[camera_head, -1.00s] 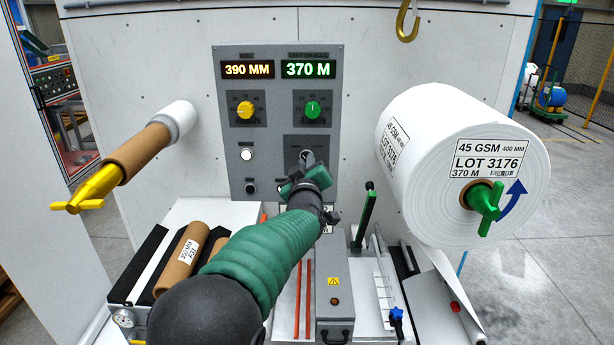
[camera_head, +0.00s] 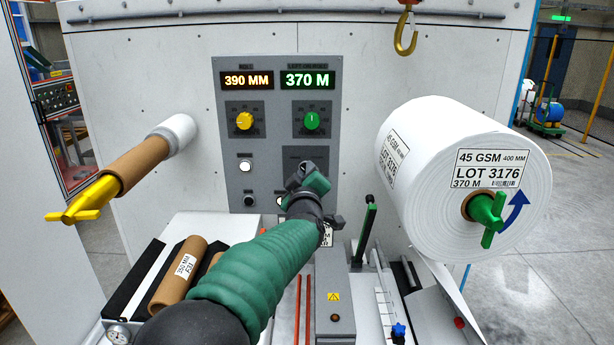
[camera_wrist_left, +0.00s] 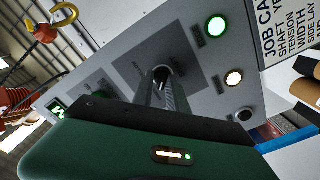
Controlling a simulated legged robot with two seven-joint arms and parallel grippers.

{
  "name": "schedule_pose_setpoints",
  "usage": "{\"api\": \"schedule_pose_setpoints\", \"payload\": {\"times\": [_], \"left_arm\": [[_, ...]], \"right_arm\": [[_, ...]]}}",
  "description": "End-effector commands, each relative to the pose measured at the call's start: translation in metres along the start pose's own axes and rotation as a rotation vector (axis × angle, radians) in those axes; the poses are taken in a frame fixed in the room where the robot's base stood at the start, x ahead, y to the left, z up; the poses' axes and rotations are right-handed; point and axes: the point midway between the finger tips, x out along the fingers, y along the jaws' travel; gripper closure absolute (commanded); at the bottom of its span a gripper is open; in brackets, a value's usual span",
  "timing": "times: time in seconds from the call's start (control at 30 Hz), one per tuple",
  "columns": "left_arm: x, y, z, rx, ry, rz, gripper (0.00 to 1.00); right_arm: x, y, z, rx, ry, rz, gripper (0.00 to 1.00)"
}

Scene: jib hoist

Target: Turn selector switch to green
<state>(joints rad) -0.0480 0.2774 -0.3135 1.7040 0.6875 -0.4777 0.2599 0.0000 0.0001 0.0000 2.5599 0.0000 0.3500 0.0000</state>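The selector switch (camera_wrist_left: 162,74) shows as a small dark round knob on a dark plate of the grey control panel (camera_head: 226,150). In the head view my left gripper covers most of that plate, below the green dial (camera_head: 311,120). My left gripper (camera_head: 303,172) is in front of the panel's lower right part. In the left wrist view its narrow grey fingers (camera_wrist_left: 163,95) reach up to the knob and overlap it. I cannot tell whether they touch or grip it. The switch's pointing direction is unclear. My right gripper is not in view.
A yellow dial (camera_head: 244,121) and a lit white button (camera_head: 245,166) are on the panel's left side. A green-lit button (camera_wrist_left: 217,26) shows in the wrist view. A large paper roll (camera_head: 420,150) projects at right, an orange-brown core (camera_head: 138,156) at left.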

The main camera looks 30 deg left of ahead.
Motion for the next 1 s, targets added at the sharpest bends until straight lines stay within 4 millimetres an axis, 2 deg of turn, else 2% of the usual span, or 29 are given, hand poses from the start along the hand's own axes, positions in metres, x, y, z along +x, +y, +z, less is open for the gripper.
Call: {"api": "schedule_pose_setpoints", "payload": {"times": [0.03, 0.1, 0.57, 0.67, 0.77, 1.0], "left_arm": [[0.000, 0.001, -0.003, 0.000, 0.006, 0.001, 0.76], [0.001, 0.000, -0.002, 0.000, 0.003, -0.001, 0.67], [-0.004, -0.003, 0.002, 0.002, -0.005, -0.004, 0.67], [-0.019, -0.003, 0.003, 0.000, -0.006, -0.003, 0.67], [-0.045, -0.003, 0.003, -0.001, -0.006, -0.002, 0.67], [-0.116, -0.003, 0.003, 0.000, -0.006, -0.002, 0.67]], "right_arm": [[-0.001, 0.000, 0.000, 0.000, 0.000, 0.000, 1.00], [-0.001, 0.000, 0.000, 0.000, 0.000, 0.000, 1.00], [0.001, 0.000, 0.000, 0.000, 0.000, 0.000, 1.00], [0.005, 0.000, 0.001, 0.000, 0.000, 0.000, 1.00], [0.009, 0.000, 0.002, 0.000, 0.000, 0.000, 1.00], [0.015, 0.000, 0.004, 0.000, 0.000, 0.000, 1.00]]}}
